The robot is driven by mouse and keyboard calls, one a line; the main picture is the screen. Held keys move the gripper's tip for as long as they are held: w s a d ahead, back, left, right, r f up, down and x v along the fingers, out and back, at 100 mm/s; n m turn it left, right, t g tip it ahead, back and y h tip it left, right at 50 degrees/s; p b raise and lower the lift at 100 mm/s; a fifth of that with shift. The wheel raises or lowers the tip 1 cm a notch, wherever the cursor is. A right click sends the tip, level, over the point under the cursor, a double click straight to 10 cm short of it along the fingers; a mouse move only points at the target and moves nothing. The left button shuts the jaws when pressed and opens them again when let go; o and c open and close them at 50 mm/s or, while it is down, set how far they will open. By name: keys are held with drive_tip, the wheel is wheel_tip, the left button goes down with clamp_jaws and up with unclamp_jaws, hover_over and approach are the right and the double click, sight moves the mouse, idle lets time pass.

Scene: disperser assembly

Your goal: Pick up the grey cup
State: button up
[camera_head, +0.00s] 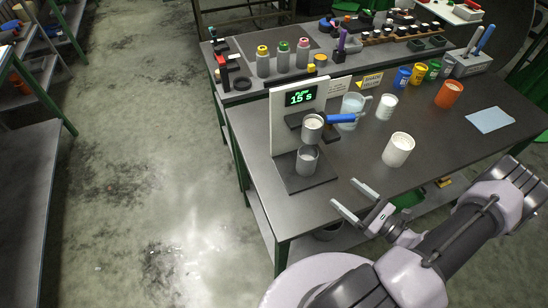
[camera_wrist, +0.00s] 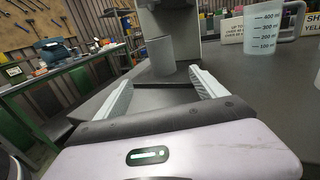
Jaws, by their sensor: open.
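The grey cup (camera_head: 307,160) stands upright on the dark base of the white dispenser (camera_head: 284,126), below a second cup-like container (camera_head: 312,127) with a blue handle. In the wrist view the grey cup (camera_wrist: 160,56) is straight ahead, beyond and between my fingertips. My gripper (camera_head: 343,192) is open and empty, low over the front edge of the table, to the right of and nearer than the cup. In the wrist view my gripper (camera_wrist: 160,79) has its fingers spread wide, with a gap before the cup. The cup's underside is hidden.
A white cup (camera_head: 398,150) stands to the right on the dark table (camera_head: 350,180). A clear measuring jug (camera_head: 352,110), a smaller white cup (camera_head: 386,107) and an orange cup (camera_head: 448,94) stand farther back. The display (camera_head: 300,96) reads 15 s. The table between gripper and dispenser is clear.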

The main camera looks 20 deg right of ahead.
sight(314, 167)
drive_tip(key=x, duration=0.5)
drive_tip(key=b+x, duration=0.1)
drive_tip(key=x, duration=0.4)
drive_tip(key=shift+w+d+f, duration=0.15)
drive_tip(key=shift+d+f, duration=0.05)
drive_tip(key=b+x, duration=0.1)
drive_tip(key=x, duration=0.6)
drive_tip(key=c, duration=1.6)
drive_tip(key=shift+r, duration=0.1)
